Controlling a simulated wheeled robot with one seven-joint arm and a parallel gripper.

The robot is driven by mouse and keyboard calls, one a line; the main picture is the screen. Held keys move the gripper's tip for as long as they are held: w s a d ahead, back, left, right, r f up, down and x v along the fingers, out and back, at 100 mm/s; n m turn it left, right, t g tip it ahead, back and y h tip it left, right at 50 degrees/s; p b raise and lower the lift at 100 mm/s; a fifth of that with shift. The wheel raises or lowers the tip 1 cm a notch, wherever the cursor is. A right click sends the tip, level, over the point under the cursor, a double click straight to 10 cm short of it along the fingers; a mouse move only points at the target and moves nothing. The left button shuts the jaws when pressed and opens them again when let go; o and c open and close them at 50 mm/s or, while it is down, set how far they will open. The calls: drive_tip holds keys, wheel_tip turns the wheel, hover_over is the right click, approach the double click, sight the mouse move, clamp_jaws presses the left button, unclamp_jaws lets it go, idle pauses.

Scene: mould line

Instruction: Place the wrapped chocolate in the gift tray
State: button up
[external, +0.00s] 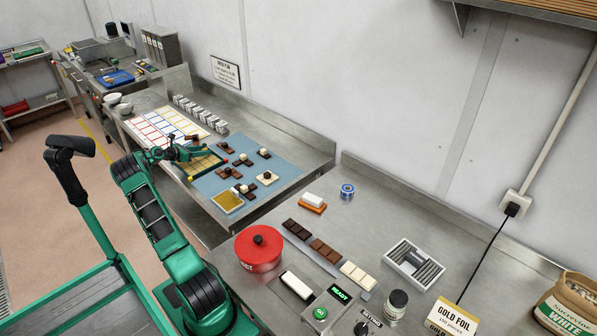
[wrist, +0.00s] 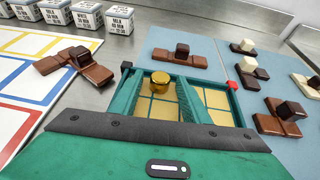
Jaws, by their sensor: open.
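The gold-wrapped chocolate (wrist: 160,82) is a small round piece inside the gift tray, in a compartment toward its far left in the wrist view. The gift tray (wrist: 218,98) is green-edged with gold compartments; it also shows in the external view (external: 207,165). The chocolate sits between the fingers with a gap on each side. In the external view my gripper (external: 188,152) hides part of the tray and the chocolate cannot be made out.
Brown and white chocolate pieces (wrist: 180,60) stand on the blue mat (external: 285,160) around the tray. One brown piece (wrist: 75,65) lies left of it, near the colour-lined sheet (external: 158,126). Several labelled boxes (wrist: 88,14) line the back. A gold sheet (external: 228,201) lies at the mat's front.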

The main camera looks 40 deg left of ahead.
drive_tip(key=shift+r, duration=0.15)
drive_tip(key=v, duration=1.2)
